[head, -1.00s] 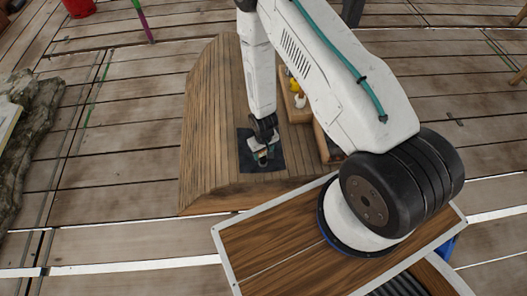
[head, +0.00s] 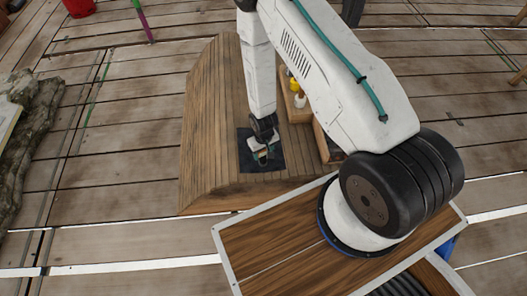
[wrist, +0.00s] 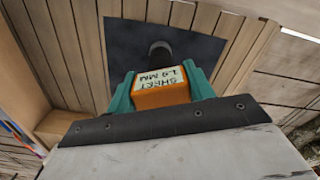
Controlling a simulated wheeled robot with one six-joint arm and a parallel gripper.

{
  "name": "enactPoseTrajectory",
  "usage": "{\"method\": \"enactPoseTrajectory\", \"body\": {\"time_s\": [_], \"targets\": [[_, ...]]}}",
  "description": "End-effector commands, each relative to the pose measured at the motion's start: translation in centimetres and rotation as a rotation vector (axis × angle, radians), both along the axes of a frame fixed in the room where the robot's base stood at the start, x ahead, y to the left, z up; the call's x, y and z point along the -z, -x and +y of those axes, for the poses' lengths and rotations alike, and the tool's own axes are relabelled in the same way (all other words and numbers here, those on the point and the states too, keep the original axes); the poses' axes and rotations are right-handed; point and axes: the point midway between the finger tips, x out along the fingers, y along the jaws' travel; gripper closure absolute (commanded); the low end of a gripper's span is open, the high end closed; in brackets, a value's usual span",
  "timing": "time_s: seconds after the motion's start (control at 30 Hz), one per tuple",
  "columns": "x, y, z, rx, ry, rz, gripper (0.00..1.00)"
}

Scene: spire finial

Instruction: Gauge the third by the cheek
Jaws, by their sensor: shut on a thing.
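My gripper (head: 262,153) is over the dark square mat (head: 246,160) on the wooden deck piece. In the wrist view my gripper (wrist: 170,82) has teal fingers shut on an orange block (wrist: 163,98). The block has a white label whose upside-down writing seems to read "SHEET 1.9 MM". Just beyond the block, a short dark grey round post (wrist: 160,48) stands on the mat (wrist: 125,45). I cannot tell whether the block touches it. In the head view the block and post are too small and hidden to make out.
A wooden tray (head: 288,105) with small yellow and white bottles (head: 296,90) stands right of the mat. The slatted wooden surface (head: 210,130) left of the mat is clear. A rock (head: 35,125) lies at the far left.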

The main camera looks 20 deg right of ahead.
Motion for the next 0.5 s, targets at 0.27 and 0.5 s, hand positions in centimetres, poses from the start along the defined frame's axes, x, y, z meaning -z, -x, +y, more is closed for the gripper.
{"method": "enactPoseTrajectory", "body": {"time_s": [0.27, 0.5], "targets": [[-2.2, 0.0, 0.0, 0.0, 0.0, -0.001, 0.75], [-4.1, 0.0, 0.0, 0.0, 0.0, 0.0, 0.75]]}}
